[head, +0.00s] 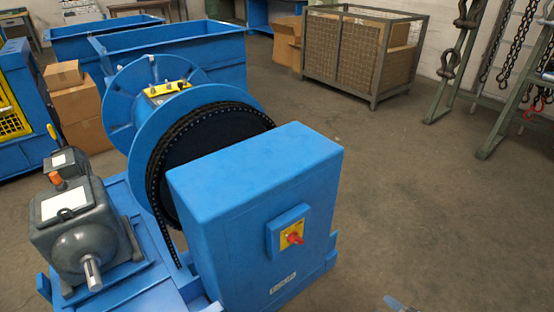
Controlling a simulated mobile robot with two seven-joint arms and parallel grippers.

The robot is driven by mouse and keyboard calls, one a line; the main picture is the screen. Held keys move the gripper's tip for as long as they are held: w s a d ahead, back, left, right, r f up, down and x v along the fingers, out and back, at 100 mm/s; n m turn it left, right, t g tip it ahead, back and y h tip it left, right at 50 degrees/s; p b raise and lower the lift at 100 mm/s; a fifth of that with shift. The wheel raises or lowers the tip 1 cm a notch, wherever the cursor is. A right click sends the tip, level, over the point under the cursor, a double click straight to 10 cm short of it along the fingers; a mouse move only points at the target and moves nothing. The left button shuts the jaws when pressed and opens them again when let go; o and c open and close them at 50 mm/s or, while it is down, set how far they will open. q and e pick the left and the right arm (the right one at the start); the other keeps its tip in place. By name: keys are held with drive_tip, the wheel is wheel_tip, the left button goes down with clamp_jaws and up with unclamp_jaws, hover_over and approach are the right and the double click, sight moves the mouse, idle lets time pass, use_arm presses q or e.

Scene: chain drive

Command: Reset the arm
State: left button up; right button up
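The chain drive machine stands at the left and middle of the head view. A grey gearbox (72,225) with a bare shaft end (92,272) sits on the blue base at the left. The blue cabinet (225,220) carries a red switch (292,238) on a yellow plate. A small pale tip (398,304) shows at the bottom edge, perhaps part of my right gripper; its fingers are hidden. My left gripper is not in view.
Blue bins (205,55) and cardboard boxes (75,102) stand behind the machine. A wire-mesh crate (352,62) is at the back. Chains (494,50) hang on a rack (452,75) at the upper right. The floor (430,190) at the right is clear.

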drive_tip(key=s+r+m+g+h, duration=0.25)
drive_tip(key=s+m+h, duration=0.2)
drive_tip(key=s, duration=0.25)
drive_tip(key=s+r+m+g+h, duration=0.1)
drive_tip(key=s+r+m+h, duration=0.3)
drive_tip(key=s, duration=0.3)
drive_tip(key=w+a+r+m+t+y, duration=0.1)
drive_tip(key=w+a+r+m, duration=0.15)
drive_tip(key=a+m, duration=0.7)
use_arm(q)
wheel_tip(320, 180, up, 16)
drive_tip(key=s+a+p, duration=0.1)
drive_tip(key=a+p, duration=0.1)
drive_tip(key=p, duration=2.2)
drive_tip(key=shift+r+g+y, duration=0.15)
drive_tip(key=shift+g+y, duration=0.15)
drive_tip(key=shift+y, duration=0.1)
use_arm(e)
wheel_tip(320, 180, up, 16)
drive_tip(key=s+n, duration=0.2)
drive_tip(key=n, duration=0.1)
drive_tip(key=shift+r, duration=0.2)
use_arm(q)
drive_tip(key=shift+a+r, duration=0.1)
use_arm(e)
drive_tip(key=shift+s, duration=0.15)
